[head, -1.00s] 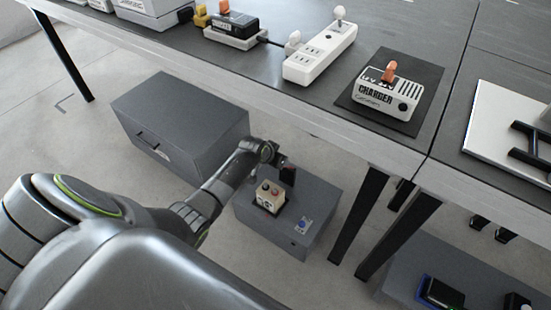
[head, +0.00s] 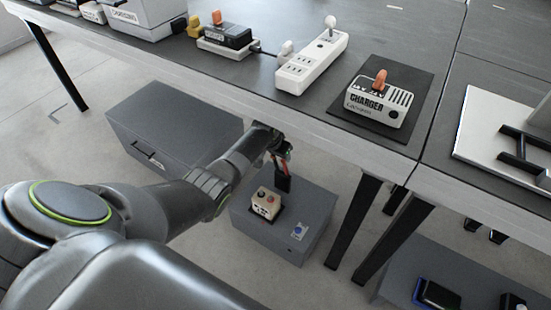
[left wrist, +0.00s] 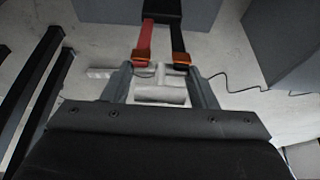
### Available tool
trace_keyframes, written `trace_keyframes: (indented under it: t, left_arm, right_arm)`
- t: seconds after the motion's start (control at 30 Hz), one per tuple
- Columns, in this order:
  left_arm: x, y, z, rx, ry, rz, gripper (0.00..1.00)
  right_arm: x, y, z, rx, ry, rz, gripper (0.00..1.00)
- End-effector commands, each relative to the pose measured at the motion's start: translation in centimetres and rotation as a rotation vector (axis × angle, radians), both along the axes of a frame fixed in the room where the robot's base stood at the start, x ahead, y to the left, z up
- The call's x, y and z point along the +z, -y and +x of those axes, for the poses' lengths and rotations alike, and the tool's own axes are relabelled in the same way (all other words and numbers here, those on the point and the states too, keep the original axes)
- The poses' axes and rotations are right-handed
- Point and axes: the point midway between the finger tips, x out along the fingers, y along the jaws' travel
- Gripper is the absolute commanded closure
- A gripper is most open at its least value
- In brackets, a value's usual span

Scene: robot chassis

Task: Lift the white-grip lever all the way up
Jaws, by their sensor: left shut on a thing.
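My left gripper (head: 280,157) is low beside the table's front edge, above a grey box on the floor. In the left wrist view its two grey fingers (left wrist: 160,82) are shut on a pale cylindrical piece that looks like the white grip (left wrist: 160,96) of the lever. Past the fingertips, a red strip (left wrist: 147,38) and a black strip (left wrist: 178,40) with orange ends run to a black block (left wrist: 160,9). The arm and fingers hide the grip in the head view, and how it joins the strips is unclear. My right gripper is out of view.
A small beige box (head: 265,203) with red and black knobs sits on the low grey box (head: 318,222). A larger grey case (head: 170,127) stands left of it. The table (head: 225,82) overhangs, with black legs (head: 350,222) to the right and a white charger (head: 377,103) on top.

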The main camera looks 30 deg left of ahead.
Motion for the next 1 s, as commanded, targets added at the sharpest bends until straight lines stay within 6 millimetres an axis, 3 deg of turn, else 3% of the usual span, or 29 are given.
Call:
trace_keyframes:
  t: [0.23, 0.77, 0.8, 0.83, 1.0]
  left_arm:
    - [0.5, 0.1, 1.6, -0.001, 0.016, 0.001, 0.89]
    - [0.8, 0.1, 2.1, -0.001, 0.022, 0.002, 0.89]
    - [0.8, 0.1, 2.1, -0.001, 0.021, 0.001, 0.44]
    - [0.8, 0.1, 2.0, -0.002, 0.021, 0.001, 0.4]
    - [0.6, 0.1, 1.8, -0.001, 0.013, 0.002, 0.4]
  right_arm:
    - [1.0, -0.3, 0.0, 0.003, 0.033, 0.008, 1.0]
    - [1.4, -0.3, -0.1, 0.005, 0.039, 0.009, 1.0]
    - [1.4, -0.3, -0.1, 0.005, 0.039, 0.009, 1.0]
    - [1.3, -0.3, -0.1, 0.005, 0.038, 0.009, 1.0]
    - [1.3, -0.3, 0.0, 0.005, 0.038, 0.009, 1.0]
